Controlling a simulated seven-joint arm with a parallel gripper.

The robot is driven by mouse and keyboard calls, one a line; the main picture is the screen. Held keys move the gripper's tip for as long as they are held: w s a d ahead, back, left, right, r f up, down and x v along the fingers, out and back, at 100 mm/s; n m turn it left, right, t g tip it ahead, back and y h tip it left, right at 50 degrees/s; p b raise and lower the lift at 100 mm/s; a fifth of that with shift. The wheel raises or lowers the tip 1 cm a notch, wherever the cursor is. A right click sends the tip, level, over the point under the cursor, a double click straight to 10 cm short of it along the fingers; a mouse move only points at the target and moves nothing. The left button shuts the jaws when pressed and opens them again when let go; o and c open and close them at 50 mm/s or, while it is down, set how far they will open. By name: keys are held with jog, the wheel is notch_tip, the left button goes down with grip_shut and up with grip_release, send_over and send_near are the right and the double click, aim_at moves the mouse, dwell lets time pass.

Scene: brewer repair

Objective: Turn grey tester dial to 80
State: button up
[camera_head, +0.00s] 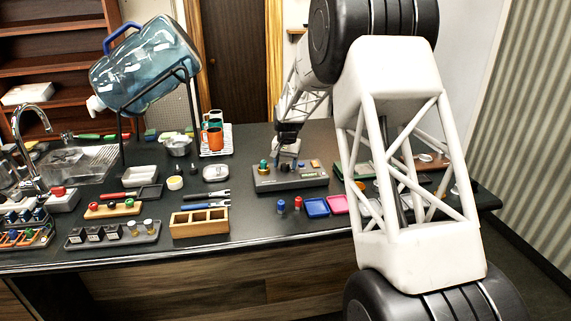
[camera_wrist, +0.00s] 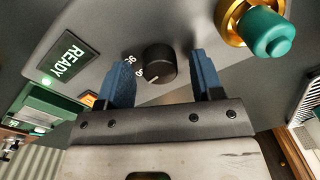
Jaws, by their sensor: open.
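The grey tester (camera_head: 290,184) sits on the dark counter. In the wrist view its panel (camera_wrist: 105,22) carries a dark round dial (camera_wrist: 160,64) with a pale pointer mark at its lower left edge. Small white numbers stand left of the dial; one looks like 96, and the one below it is partly hidden and cannot be read surely. My gripper (camera_wrist: 161,58) is open, its blue fingers on either side of the dial with visible gaps. It also shows over the tester in the head view (camera_head: 288,152), where it hides the dial.
A teal knob on a brass collar (camera_wrist: 268,32) stands close to my right finger. A lit READY display (camera_wrist: 68,56) is at the left. Red and blue small parts (camera_head: 281,206) and a blue tray (camera_head: 316,207) lie in front of the tester.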

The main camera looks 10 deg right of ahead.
aim_at(287, 164)
jog(key=shift+s+d+r, duration=0.1)
jog(key=shift+d+r, duration=0.05)
jog(key=shift+r, duration=3.75)
jog(key=shift+s+r, duration=0.1)
jog(key=shift+s+r, duration=0.2)
jog(key=shift+s, duration=0.05)
jog(key=s+r+n, duration=0.1)
jog(key=s+r, duration=0.3)
jog(key=s, duration=0.6)
jog(key=s+r+n+t, duration=0.1)
jog(key=s+r, duration=0.3)
jog(key=s, duration=0.6)
jog(key=s+r, duration=0.4)
jog(key=s, duration=0.7)
jog(key=s+f+n, duration=0.1)
jog(key=s+f, duration=0.1)
jog(key=s, duration=1.2)
jog(key=s+a+f+n+t, duration=0.1)
jog(key=s+f, duration=0.2)
jog(key=s, duration=1.1)
jog(key=shift+s+f+n+h, duration=0.15)
jog(key=shift+f+n+h, duration=0.15)
jog(key=shift+h, duration=0.1)
